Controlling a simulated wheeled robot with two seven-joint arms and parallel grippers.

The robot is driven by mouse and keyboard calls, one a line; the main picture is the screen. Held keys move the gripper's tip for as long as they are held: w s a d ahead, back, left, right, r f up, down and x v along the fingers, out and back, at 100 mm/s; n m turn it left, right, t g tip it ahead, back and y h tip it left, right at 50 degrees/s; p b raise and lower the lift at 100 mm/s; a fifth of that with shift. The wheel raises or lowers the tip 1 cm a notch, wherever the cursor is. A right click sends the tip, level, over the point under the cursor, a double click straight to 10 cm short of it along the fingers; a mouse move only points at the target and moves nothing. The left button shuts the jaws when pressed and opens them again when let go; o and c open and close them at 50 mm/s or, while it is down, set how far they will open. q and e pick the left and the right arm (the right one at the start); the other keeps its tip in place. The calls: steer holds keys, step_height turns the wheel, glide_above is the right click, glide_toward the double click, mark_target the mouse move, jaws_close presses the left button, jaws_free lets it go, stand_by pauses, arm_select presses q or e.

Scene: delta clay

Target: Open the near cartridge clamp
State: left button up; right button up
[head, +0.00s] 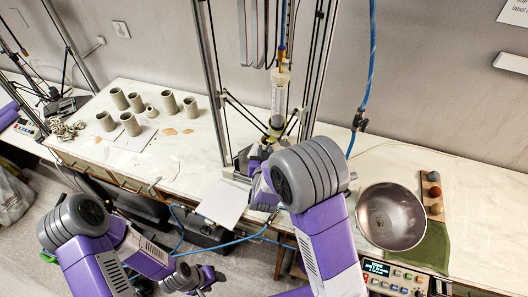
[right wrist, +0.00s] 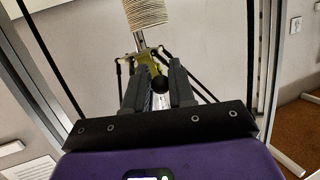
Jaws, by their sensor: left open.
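The near clay printer holds an upright clear cartridge (head: 281,90) between its frame posts in the head view. In the right wrist view, a ribbed beige piece (right wrist: 147,14) hangs above a yellow-green bracket (right wrist: 146,64). A round black knob (right wrist: 160,84) shows below the bracket, between the two dark fingers of my right gripper (right wrist: 157,80). I cannot tell whether the fingers touch it. I cannot clearly make out the clamp. My left gripper (head: 203,283) is open and empty, low in front of the table.
Several grey clay cups (head: 169,103) stand at the left. A blue hose (head: 368,80) hangs right of the printer.

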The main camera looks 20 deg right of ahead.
steer(key=o, duration=0.3)
steer(key=shift+o, duration=0.2)
steer(key=v, duration=0.7)
steer(key=shift+s+b, duration=0.3)
